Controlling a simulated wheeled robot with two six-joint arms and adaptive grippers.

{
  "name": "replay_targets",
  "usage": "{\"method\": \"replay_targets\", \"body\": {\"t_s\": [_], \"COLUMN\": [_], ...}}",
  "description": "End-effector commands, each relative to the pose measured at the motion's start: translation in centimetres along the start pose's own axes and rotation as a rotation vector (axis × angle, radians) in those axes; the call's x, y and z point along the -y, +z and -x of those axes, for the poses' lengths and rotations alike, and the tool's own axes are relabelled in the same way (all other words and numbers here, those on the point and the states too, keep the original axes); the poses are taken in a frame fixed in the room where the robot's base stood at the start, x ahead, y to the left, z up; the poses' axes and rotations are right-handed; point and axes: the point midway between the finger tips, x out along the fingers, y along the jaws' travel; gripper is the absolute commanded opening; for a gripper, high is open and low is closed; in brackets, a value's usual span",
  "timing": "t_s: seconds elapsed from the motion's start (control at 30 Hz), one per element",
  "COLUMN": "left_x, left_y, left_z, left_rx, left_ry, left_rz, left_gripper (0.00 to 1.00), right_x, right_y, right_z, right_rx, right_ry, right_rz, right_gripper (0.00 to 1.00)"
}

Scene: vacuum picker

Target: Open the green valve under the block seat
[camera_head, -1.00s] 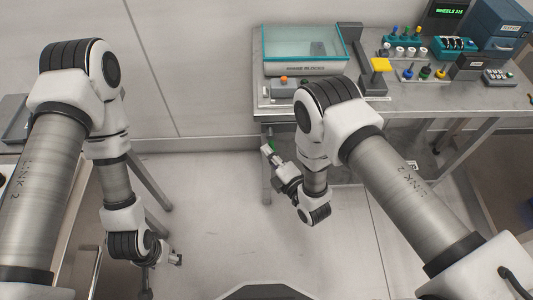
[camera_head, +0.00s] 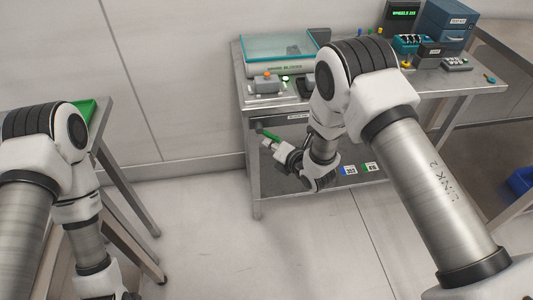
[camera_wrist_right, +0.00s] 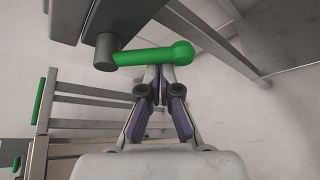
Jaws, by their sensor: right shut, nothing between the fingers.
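The green valve is a green lever (camera_wrist_right: 150,56) in the right wrist view, running from a dark grey round hub (camera_wrist_right: 106,50) to a ball end. It lies crosswise just past my right gripper's fingertips (camera_wrist_right: 160,72). The fingers are shut and empty, close to the lever's ball half; I cannot tell whether they touch it. In the head view the green lever (camera_head: 267,134) shows small under the bench's front edge, with my right gripper (camera_head: 268,144) just below it. The block seat is not clearly identifiable. My left gripper is out of view.
Floor between is clear.

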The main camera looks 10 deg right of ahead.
Motion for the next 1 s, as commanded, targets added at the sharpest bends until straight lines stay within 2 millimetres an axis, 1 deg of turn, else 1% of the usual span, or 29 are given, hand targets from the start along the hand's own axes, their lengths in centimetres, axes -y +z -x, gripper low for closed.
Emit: {"method": "replay_targets", "body": {"t_s": [0.1, 0.5, 1.0], "left_x": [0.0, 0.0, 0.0], "left_y": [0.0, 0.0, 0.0], "left_z": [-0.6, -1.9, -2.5], "left_rx": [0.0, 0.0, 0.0], "left_ry": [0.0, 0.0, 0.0], "left_rz": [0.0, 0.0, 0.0], "left_gripper": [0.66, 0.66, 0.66], "right_x": [0.1, -0.4, -1.2], "right_y": [0.5, 2.1, 3.3], "right_z": [0.2, 1.2, 1.8], "right_rx": [0.003, 0.003, 0.007], "right_ry": [0.001, 0.004, 0.006], "right_rz": [-0.002, -0.002, -0.003], "right_gripper": [0.0, 0.0, 0.0]}}
